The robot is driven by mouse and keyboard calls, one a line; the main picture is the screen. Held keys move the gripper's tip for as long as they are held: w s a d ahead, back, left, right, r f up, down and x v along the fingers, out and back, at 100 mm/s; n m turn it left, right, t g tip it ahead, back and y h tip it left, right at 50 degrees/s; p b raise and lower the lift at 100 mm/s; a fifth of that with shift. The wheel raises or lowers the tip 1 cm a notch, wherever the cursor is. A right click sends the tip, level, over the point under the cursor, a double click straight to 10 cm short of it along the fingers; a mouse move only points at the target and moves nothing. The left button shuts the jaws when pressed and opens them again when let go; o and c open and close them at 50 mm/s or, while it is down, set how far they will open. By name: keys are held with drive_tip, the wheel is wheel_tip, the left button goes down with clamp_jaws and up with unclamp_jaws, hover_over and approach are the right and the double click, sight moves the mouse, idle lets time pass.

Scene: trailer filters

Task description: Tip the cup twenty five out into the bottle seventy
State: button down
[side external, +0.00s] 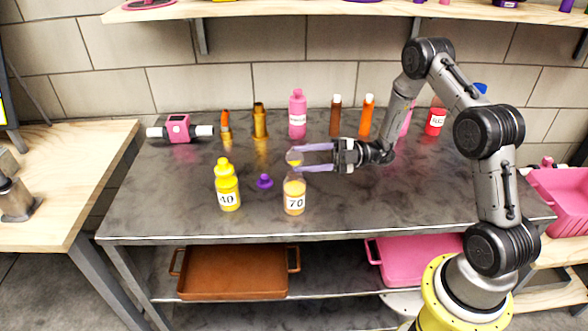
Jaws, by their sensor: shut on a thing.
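The bottle seventy (294,203) stands upright on the grey table. It is clear, with a "70" label and yellow-orange contents. My gripper (302,157) reaches in from the right, level, with purple fingers shut on a small clear cup (293,156). The cup is just above the bottle's mouth and shows a little yellow. Its number is not readable, and I cannot tell how far it is tilted or whether it touches the bottle.
A yellow bottle labelled "40" (228,190) stands left of the bottle seventy. A purple cap (265,181) lies between them. A pink bottle (297,115), a brown bottle (335,117) and an orange bottle (366,117) stand behind. The front right of the table is clear.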

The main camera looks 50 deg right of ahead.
drive_tip(key=shift+w+d+r+m+t, duration=0.15)
drive_tip(key=shift+m+t, duration=0.1)
drive_tip(key=shift+m, duration=0.4)
drive_tip(key=shift+w+d+m+t, duration=0.1)
drive_tip(key=shift+m+t, duration=0.15)
drive_tip(key=shift+m, duration=0.4)
idle(1.4)
idle(0.9)
